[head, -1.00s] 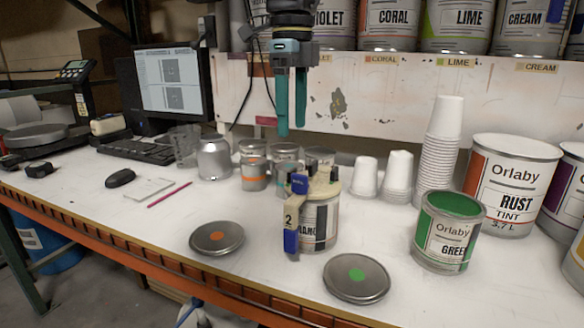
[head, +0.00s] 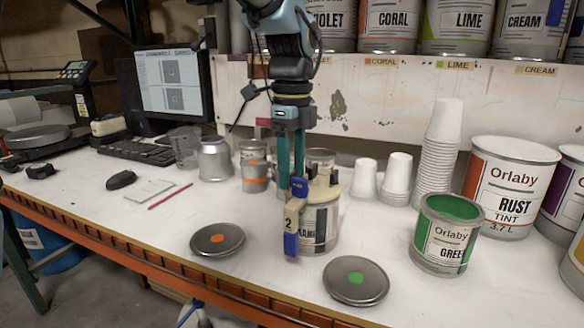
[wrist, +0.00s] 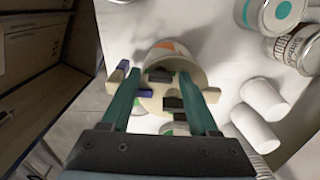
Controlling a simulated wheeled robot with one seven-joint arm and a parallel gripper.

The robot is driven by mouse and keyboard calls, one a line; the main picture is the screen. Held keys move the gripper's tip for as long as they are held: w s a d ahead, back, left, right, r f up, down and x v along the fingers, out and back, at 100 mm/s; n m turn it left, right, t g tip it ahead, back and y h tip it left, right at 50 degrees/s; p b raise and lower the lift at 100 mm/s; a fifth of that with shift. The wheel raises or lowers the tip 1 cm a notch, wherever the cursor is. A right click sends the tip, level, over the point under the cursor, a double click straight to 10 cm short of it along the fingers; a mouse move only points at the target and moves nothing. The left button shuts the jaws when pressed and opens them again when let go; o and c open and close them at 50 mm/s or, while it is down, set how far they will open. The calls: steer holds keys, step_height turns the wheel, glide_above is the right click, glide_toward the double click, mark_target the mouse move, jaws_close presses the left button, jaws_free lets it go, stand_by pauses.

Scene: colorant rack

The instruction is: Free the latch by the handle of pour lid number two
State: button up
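The pour lid number two (head: 322,192) is beige and sits on a can with a partly hidden label (head: 320,228). A beige tab marked "2" (head: 290,222) hangs at its left side, with a blue piece (head: 290,245) at the bottom and another blue piece (head: 299,187) at the top. My gripper (head: 291,180) points down at the lid's left rear, its fingertips about lid height. In the wrist view my gripper (wrist: 159,75) is open, with the lid (wrist: 178,98) showing between and beyond the fingers. Contact with the lid cannot be told.
Two loose metal lids, orange-dotted (head: 217,239) and green-dotted (head: 356,281), lie in front. The open green can (head: 446,235) and stacked white cups (head: 440,160) stand to the right. Small cans (head: 254,175) are behind left. Free table shows at the front left.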

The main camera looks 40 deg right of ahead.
jaws_close()
steer(key=shift+n, duration=0.3)
stand_by(0.3)
steer(key=n+p, duration=0.1)
steer(key=n, duration=0.2)
steer(key=shift+r+p, duration=0.1)
steer(key=shift+p, duration=0.2)
steer(key=n+p, duration=0.1)
steer(key=n, duration=0.4)
steer(key=n+p, duration=0.1)
steer(key=n, duration=0.3)
steer(key=shift+n+p, duration=0.4)
steer(key=shift+n, duration=1.7)
steer(key=shift+o, duration=0.8)
jaws_free()
